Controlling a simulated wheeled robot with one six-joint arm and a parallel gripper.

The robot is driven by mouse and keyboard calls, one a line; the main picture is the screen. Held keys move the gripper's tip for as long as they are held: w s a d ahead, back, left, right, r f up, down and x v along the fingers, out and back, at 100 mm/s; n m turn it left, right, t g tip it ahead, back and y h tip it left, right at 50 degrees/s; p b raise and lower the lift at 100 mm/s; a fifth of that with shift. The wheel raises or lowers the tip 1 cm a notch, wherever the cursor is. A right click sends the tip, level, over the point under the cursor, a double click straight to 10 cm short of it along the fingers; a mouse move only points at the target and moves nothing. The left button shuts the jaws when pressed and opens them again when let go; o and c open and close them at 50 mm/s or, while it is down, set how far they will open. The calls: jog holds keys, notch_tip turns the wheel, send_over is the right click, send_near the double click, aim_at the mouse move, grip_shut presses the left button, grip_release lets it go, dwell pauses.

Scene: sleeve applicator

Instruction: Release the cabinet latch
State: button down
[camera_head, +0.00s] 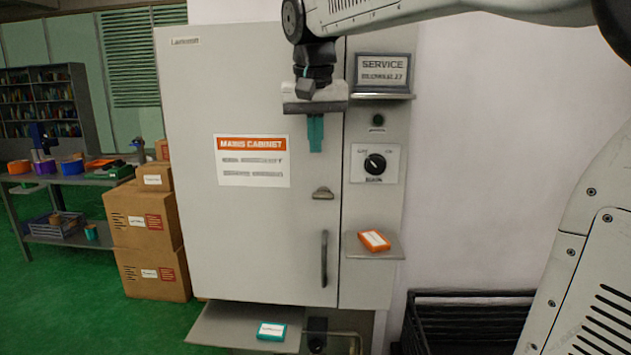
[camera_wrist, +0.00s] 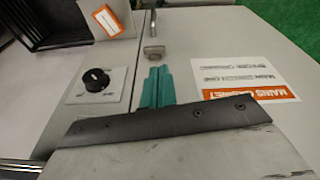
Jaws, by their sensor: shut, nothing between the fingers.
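The mains cabinet (camera_head: 262,110) is a tall light-grey box with its door closed. Its latch (camera_head: 323,194) is a small metal piece on the door's right side, above the dark vertical handle (camera_head: 324,258). In the wrist view the latch (camera_wrist: 154,53) lies just beyond my fingertips, apart from them. My gripper (camera_head: 315,147) has teal fingers, which are shut and empty, pointing down in front of the door above the latch. The fingers also show in the wrist view (camera_wrist: 158,75). The gap between fingers and door is hard to judge.
A rotary knob panel (camera_head: 375,164) and a service sign (camera_head: 384,70) are on the right column. A small shelf there holds an orange box (camera_head: 374,240). A lower shelf holds a teal box (camera_head: 271,331). A black crate (camera_head: 462,320) stands at lower right; cartons (camera_head: 145,220) stand left.

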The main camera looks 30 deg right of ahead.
jog(key=shift+m+t, duration=0.3)
jog(key=shift+m, duration=0.6)
jog(key=r, duration=0.2)
jog(key=w+r, duration=0.1)
jog(key=r, duration=0.1)
jog(key=shift+d, duration=0.3)
jog(key=shift+f, duration=0.15)
send_near(317, 193)
jog(key=x, duration=0.5)
jog(key=shift+w+f, duration=0.1)
jog(key=shift+w, duration=0.05)
jog(key=shift+f, duration=0.65)
jog(key=shift+h, duration=0.3)
